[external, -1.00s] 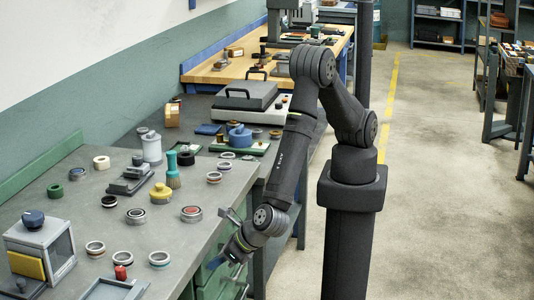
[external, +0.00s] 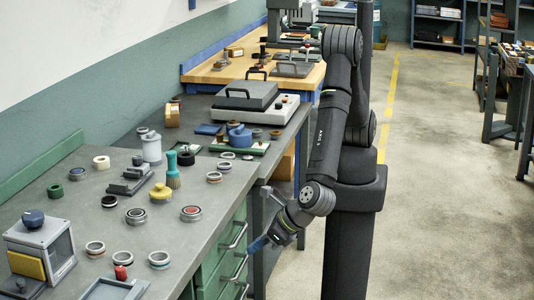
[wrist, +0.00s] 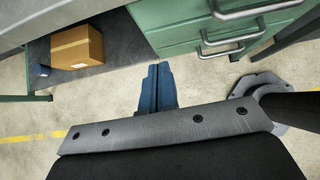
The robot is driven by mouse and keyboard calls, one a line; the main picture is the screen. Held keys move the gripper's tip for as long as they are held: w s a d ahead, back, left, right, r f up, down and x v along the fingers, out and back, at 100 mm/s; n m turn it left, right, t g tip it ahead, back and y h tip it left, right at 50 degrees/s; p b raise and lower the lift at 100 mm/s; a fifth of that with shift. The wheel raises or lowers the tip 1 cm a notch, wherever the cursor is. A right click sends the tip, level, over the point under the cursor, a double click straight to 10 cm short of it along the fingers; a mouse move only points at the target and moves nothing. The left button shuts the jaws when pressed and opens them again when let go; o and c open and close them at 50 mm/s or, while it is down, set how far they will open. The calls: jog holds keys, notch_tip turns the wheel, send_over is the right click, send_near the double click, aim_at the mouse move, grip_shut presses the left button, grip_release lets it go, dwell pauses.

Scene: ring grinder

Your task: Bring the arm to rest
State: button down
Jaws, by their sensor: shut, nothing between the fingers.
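My gripper (external: 258,243) is off the right edge of the grey workbench (external: 240,178), in front of the green drawers. It points down and to the left, with its blue fingers together and nothing between them. In the wrist view the closed blue fingers (wrist: 153,67) point towards the green drawer unit (wrist: 175,25) and the floor. My arm is folded in close to its column, and the gripper appears apart from the bench.
Green drawers with metal handles (external: 237,236) stand close beside my gripper. A cardboard box (wrist: 77,46) sits on a low shelf in the wrist view. Rings, a grey box fixture (external: 40,240) and a brush (external: 173,172) stand on the bench. Open floor (external: 440,180) lies to the right.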

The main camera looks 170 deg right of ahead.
send_near(207, 269)
notch_tip(207, 269, down, 4)
jog(key=d, duration=0.3)
jog(key=shift+s+d+f, duration=0.1)
jog(key=shift+s+f, duration=0.05)
jog(key=shift+f, duration=0.05)
jog(key=shift+d, duration=0.55)
